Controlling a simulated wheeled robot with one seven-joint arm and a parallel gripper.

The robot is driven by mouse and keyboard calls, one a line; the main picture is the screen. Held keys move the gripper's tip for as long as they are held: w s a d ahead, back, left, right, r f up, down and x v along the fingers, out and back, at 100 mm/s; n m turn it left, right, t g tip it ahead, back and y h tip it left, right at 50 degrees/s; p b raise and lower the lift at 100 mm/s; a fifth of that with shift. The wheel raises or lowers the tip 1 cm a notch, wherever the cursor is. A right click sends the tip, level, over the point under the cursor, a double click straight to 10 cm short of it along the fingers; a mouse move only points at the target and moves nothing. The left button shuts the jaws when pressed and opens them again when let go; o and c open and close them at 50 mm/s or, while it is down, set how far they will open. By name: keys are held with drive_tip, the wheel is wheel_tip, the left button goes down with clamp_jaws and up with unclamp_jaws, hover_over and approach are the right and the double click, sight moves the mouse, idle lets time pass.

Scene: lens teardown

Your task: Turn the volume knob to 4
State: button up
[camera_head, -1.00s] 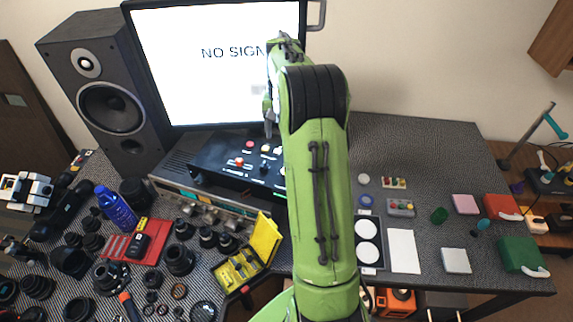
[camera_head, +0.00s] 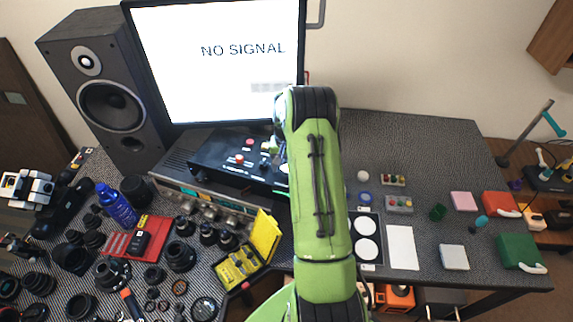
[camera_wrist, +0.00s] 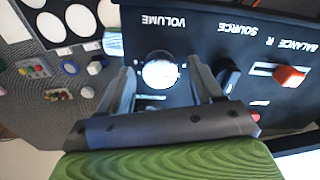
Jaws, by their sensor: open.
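The black control box (camera_head: 222,163) stands below the monitor in the head view. In the wrist view its panel (camera_wrist: 205,40) appears upside down, with the white round volume knob (camera_wrist: 160,72) beside the VOLUME label (camera_wrist: 163,21). My gripper (camera_wrist: 164,82) is open, with one finger on each side of the knob in the picture; I cannot tell whether either finger touches it. The knob's pointer setting is too small or washed out to read. In the head view my arm hides the knob and most of my gripper.
On the same panel, the black source knob (camera_wrist: 228,76) is close beside one finger, and a red balance slider (camera_wrist: 290,76) is farther right. The monitor (camera_head: 215,60) stands behind the box. A yellow case (camera_head: 240,262) and several lenses lie in front.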

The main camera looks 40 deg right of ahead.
drive_tip(key=c, duration=1.1)
drive_tip(key=shift+o, duration=0.2)
drive_tip(key=shift+m, duration=0.3)
drive_tip(key=m+b, duration=0.3)
drive_tip(key=m, duration=0.1)
drive_tip(key=shift+m, duration=0.3)
drive_tip(key=m+b, duration=0.2)
drive_tip(key=m, duration=0.4)
drive_tip(key=shift+b, duration=0.4)
drive_tip(key=m+b, duration=0.3)
drive_tip(key=m, duration=0.3)
drive_tip(key=shift+m, duration=0.4)
drive_tip(key=m+b, duration=0.3)
drive_tip(key=m, duration=0.2)
drive_tip(key=shift+m, duration=0.3)
drive_tip(key=shift+r, duration=0.1)
